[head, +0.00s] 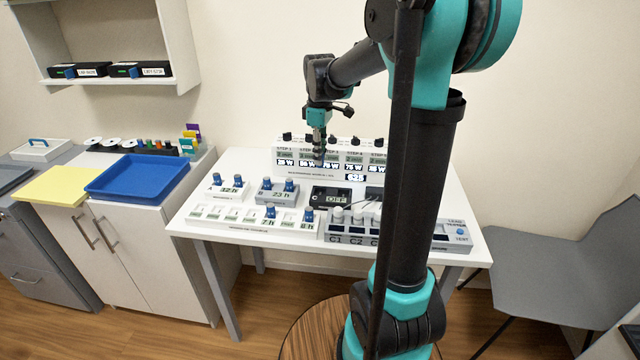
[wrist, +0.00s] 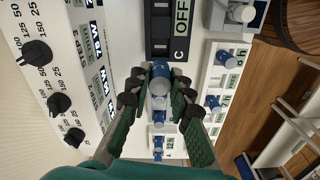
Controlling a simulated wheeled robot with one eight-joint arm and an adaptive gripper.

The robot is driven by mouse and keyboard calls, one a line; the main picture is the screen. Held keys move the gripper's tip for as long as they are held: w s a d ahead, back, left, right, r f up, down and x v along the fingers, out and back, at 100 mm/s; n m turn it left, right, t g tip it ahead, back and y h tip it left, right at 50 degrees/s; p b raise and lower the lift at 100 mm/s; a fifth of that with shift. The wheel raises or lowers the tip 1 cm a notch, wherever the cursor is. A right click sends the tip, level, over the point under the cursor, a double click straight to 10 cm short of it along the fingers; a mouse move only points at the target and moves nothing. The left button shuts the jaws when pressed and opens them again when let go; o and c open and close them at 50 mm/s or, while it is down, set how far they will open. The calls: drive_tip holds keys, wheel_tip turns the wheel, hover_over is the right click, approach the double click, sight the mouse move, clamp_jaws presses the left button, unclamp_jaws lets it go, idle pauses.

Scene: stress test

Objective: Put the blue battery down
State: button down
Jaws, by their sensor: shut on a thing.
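My gripper (wrist: 160,78) is shut on a blue battery (wrist: 158,82) with a pale metal end. In the wrist view the held battery is between the two dark fingertips, just below the black module C (wrist: 172,35), which reads OFF. In the head view my gripper (head: 318,150) is above the back of the white table, in front of the step panel (head: 345,172), and largely hides the battery. Module C (head: 330,197) is below it. Holder A (head: 226,190), reading 12 h, and the grey holder (head: 278,192), reading 23 h, have blue batteries standing in them.
A long slotted rack (head: 235,221) with blue batteries lies along the table's front left. A grey unit with several pale knobs (head: 345,234) and a tester (head: 455,236) stand right of it. A blue tray (head: 138,177) lies on the left cabinet. A grey chair (head: 570,260) stands at right.

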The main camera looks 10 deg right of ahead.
wheel_tip(320, 180, down, 11)
drive_tip(key=shift+r, duration=0.15)
idle(0.4)
drive_tip(key=c, duration=1.4)
unclamp_jaws()
drive_tip(key=shift+o, duration=0.2)
wheel_tip(320, 180, up, 12)
drive_tip(key=shift+r, duration=0.1)
